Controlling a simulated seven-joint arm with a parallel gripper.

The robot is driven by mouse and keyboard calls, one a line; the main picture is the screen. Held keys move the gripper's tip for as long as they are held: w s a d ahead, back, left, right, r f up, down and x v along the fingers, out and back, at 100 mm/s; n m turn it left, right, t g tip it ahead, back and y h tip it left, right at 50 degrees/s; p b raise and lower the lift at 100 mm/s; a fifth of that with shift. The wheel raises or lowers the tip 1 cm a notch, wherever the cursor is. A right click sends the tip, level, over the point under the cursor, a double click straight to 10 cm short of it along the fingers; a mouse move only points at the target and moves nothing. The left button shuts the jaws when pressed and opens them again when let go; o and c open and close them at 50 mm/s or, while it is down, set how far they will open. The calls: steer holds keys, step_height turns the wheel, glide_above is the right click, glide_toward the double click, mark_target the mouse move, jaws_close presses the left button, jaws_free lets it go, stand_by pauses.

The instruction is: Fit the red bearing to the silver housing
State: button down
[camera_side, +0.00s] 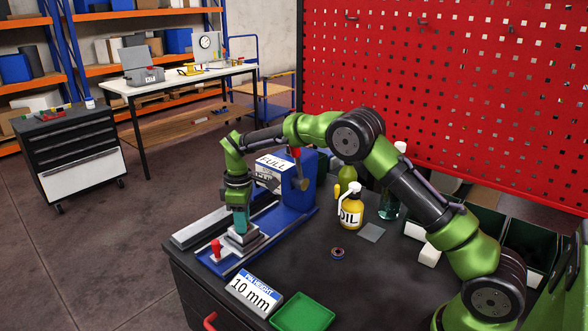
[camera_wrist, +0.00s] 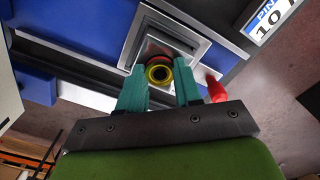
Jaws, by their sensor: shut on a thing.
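My gripper (camera_side: 241,222) points down over the silver housing (camera_side: 245,242), which sits on the blue fixture at the table's left side. In the wrist view its two teal fingertips (camera_wrist: 159,77) are shut on the red bearing (camera_wrist: 158,72), a ring with a dark red rim and a yellow inner ring. The silver housing (camera_wrist: 147,50) lies right behind the bearing in that view. The bearing is hidden by the fingers in the side view. I cannot tell whether it touches the housing or is in it.
A red knob (camera_side: 216,249) stands close beside the housing. Another small ring (camera_side: 337,253) lies on the dark table. A 10 mm sign (camera_side: 253,292), a green tray (camera_side: 303,313) and an oil bottle (camera_side: 351,212) stand around. The table's middle is mostly clear.

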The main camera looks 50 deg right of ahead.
steer(key=shift+f, duration=0.1)
steer(key=c, duration=0.7)
jaws_free()
steer(key=shift+a, duration=0.1)
step_height(320, 180, up, 17)
steer(key=shift+r, duration=0.1)
steer(key=s+m+t, duration=0.2)
steer(key=s+m, duration=0.1)
steer(key=s, duration=0.7)
steer(key=s+r+m+t+y, duration=0.1)
steer(key=s+m, duration=0.3)
steer(key=s, duration=0.7)
steer(key=s+a+m+t+y, duration=0.1)
steer(key=s+m+t, duration=0.3)
steer(key=s, duration=0.6)
steer(key=shift+s+r, duration=0.2)
